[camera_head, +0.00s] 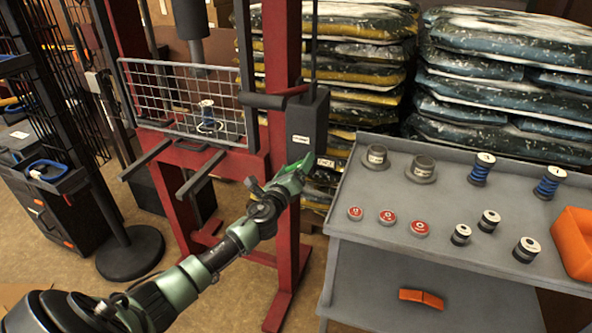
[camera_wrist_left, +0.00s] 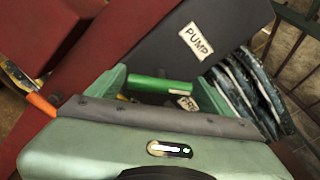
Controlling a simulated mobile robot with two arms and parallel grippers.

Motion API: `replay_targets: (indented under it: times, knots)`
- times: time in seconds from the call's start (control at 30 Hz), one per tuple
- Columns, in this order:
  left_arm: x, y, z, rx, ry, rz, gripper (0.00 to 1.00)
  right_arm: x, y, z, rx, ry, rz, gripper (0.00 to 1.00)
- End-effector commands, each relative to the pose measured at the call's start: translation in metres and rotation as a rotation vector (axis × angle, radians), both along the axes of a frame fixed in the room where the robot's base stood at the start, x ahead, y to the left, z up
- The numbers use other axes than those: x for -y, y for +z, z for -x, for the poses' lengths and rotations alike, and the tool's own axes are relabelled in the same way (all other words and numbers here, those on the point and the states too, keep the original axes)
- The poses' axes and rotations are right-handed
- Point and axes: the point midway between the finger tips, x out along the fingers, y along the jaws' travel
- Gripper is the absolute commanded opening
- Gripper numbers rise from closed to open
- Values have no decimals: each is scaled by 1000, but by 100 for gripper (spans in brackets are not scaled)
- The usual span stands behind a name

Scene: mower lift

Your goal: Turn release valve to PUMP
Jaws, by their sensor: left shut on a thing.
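The release valve handle is a green bar (camera_wrist_left: 160,84) on the dark pump box (camera_wrist_left: 235,25). My left gripper (camera_wrist_left: 163,90) is shut on this bar, one finger at each end. A white PUMP label (camera_wrist_left: 196,41) is above and right of the bar. A second label (camera_wrist_left: 188,104), beginning with "RE", is below its right part and partly hidden by my gripper. In the head view my left gripper (camera_head: 298,170) is at the lower part of the dark box (camera_head: 308,118), just below its PUMP label (camera_head: 300,138). The valve pivot is hidden. My right gripper is out of view.
The red press frame (camera_head: 283,150) with a wire guard (camera_head: 185,100) stands beside the box. A grey cart (camera_head: 345,215) with spools and an orange bin (camera_head: 574,240) is close on the right. Stacked bags (camera_head: 360,55) stand behind. A black stand (camera_head: 130,253) is at left.

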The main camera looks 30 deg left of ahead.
Motion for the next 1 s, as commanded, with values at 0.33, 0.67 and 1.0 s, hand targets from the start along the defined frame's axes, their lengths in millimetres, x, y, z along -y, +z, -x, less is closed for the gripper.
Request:
replay_targets:
  times: [0.33, 0.67, 1.0]
  knots:
    - [0, -1, 0, 79, 2, 325, 41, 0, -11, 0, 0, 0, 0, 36]
    - [-1, 0, 0, 147, 3, 611, 41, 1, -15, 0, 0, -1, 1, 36]
    - [0, 0, 0, 194, 2, 809, 41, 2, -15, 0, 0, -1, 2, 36]
